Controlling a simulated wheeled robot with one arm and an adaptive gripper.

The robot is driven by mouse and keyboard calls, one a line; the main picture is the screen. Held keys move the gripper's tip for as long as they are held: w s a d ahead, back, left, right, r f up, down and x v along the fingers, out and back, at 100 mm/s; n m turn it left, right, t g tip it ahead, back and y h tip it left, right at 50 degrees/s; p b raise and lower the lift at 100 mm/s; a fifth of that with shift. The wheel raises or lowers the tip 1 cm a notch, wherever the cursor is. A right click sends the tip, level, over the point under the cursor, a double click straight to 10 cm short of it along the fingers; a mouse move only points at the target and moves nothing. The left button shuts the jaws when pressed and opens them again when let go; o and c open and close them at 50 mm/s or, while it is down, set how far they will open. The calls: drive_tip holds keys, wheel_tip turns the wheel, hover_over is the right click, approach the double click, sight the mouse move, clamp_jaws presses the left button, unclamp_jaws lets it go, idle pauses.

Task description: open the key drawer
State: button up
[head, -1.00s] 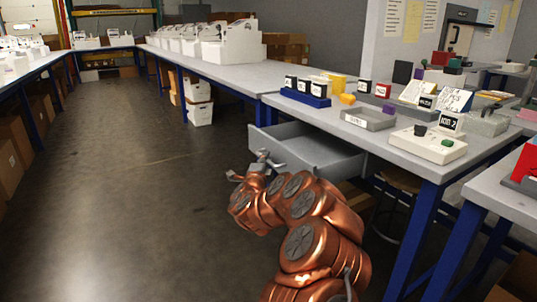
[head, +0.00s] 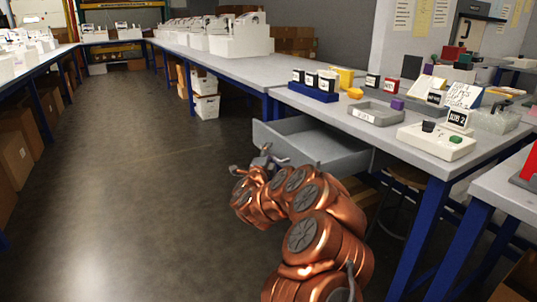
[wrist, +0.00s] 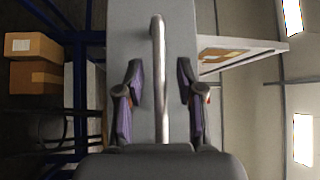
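A grey drawer (head: 322,148) under the right-hand worktable is pulled out, and its open tray shows in the head view. The part of its inside that I can see looks empty. In the wrist view the plain grey drawer front (wrist: 185,25) carries a long metal bar handle (wrist: 158,85). My gripper (wrist: 160,85) is open, with one dark finger on each side of the handle and a visible gap on both sides. In the head view my gripper (head: 256,161) is just in front of the drawer front, where the handle is hidden.
The worktable (head: 375,143) above holds a blue rack (head: 313,92), a grey tray (head: 375,113) and a white box with buttons (head: 436,142). Blue table legs (head: 420,235) stand at the right. The floor (head: 150,190) to the left is clear.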

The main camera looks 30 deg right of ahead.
drive_tip(key=shift+s, duration=0.1)
drive_tip(key=v, duration=1.2)
idle(0.6)
